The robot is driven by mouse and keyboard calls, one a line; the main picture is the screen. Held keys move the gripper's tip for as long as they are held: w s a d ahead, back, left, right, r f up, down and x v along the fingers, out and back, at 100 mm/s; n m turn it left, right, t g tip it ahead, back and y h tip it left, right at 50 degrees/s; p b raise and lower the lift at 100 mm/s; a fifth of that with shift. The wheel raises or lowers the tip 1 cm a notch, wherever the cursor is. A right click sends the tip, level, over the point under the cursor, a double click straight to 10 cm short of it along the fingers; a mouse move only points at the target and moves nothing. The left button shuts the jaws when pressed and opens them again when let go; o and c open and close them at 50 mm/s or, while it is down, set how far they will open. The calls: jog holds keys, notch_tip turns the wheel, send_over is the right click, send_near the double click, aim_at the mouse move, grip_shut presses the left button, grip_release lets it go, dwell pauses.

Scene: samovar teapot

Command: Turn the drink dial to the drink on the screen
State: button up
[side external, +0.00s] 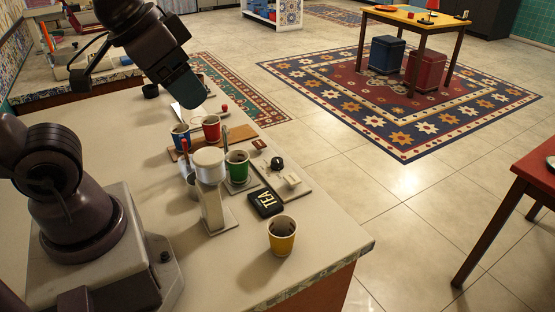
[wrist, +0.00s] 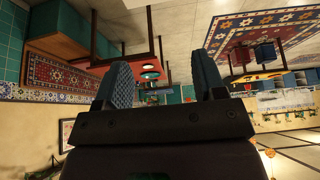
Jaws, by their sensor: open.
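A small dark screen (side external: 266,203) reads "TEA" in yellow letters on the counter in the side view. Just behind it is a pale flat panel (side external: 300,193). A round black knob (side external: 277,163) and a pale raised piece (side external: 292,180) sit on the panel. The knob looks like the dial, but its pointer is too small to read. My gripper (side external: 184,88) is raised above the far part of the counter, well away from the panel. In the wrist view my gripper (wrist: 164,78) has its two blue fingers apart with nothing between them. Neither screen nor panel shows there.
A pale upright dispenser (side external: 210,180) stands beside the screen, with a green cup (side external: 237,166) next to it. Blue (side external: 181,136) and red (side external: 211,128) cups stand farther back. A yellow cup (side external: 282,235) is near the counter's front edge.

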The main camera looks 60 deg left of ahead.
notch_tip(320, 180, down, 2)
jog(key=a+g, duration=0.1)
jog(key=n+g, duration=0.5)
jog(key=n, duration=0.4)
send_over(277, 160)
notch_tip(277, 160, down, 19)
notch_tip(277, 160, down, 13)
jog(key=shift+r, duration=0.1)
jog(key=c, duration=0.9)
